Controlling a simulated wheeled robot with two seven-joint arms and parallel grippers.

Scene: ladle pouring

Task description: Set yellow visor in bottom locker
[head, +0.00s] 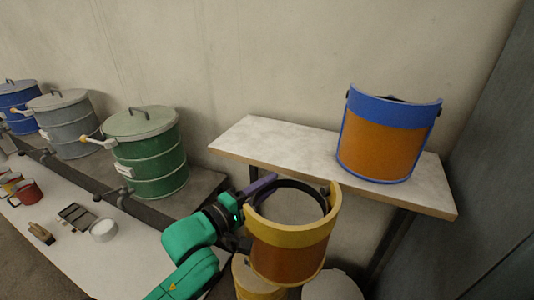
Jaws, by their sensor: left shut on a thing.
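The yellow visor (288,240) has a yellow band, an orange-brown shield and a dark headband. My left gripper (262,186) is shut on the visor at the left of its headband and holds it in the air, in front of the white-topped table. The fingertips are partly hidden. My right gripper is not in view. No locker interior is clearly seen; a dark grey panel (485,165) at the right edge may be part of a locker.
A blue-banded visor (385,140) stands on the white-topped table (270,140). Green (150,155), grey (65,122) and blue (18,98) lidded drums stand along the wall at left. A white bench (95,258) holds mugs and small items. Round lids (332,286) show below the held visor.

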